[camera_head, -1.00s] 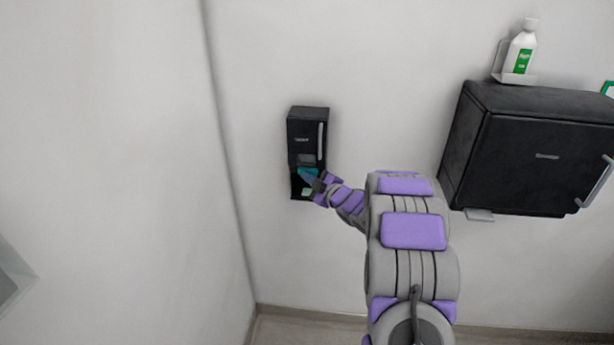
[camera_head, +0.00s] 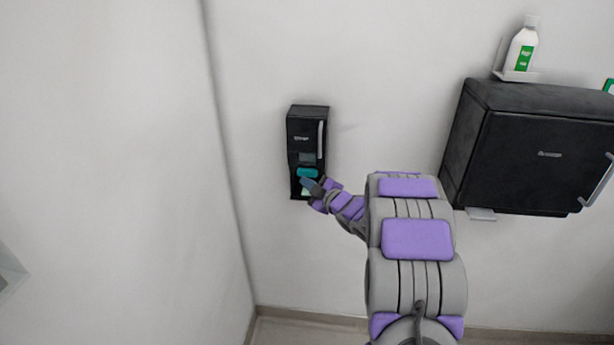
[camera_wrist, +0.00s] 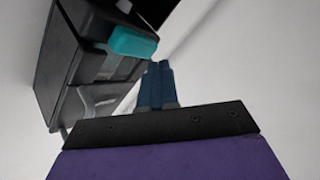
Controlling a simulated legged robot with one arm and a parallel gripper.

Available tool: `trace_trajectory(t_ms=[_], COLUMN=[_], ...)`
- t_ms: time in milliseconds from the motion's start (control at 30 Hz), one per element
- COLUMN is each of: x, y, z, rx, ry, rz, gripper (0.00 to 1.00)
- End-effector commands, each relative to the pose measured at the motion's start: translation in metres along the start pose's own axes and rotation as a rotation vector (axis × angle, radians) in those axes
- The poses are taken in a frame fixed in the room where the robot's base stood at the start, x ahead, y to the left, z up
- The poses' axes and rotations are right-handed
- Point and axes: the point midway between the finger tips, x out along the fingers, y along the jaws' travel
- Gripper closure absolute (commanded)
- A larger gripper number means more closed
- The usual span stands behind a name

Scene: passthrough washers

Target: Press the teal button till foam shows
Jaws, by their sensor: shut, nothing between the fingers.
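The black soap dispenser (camera_head: 305,130) is fixed to the wall left of centre in the head view. Its teal button (camera_head: 307,173) is on the lower front, and a pale patch (camera_head: 306,192) shows below it; I cannot tell if that is foam. In the wrist view the teal button (camera_wrist: 133,42) sticks out from the dispenser (camera_wrist: 75,55). My gripper (camera_head: 306,181) is at the lower front of the dispenser. In the wrist view its blue fingertips (camera_wrist: 159,68) are together and empty, just below and right of the button, seemingly apart from it.
A larger black wall box (camera_head: 535,155) with a handle is to the right of my arm. A white bottle with a green label (camera_head: 521,50) stands on a small holder above it. A side wall (camera_head: 110,170) is on the left. The wall between the two boxes is bare.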

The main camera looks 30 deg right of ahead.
Motion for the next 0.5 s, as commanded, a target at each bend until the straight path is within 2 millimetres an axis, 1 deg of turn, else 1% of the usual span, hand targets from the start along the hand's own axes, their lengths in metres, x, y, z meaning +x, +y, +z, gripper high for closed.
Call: trace_trajectory(t_ms=[400,500], x=[-0.026,-0.03], y=[-0.021,-0.023], z=[-0.018,-0.021], rx=[-0.001,-0.001], ry=[0.001,0.0], rz=[-0.001,0.0], gripper=[1.0,1.0])
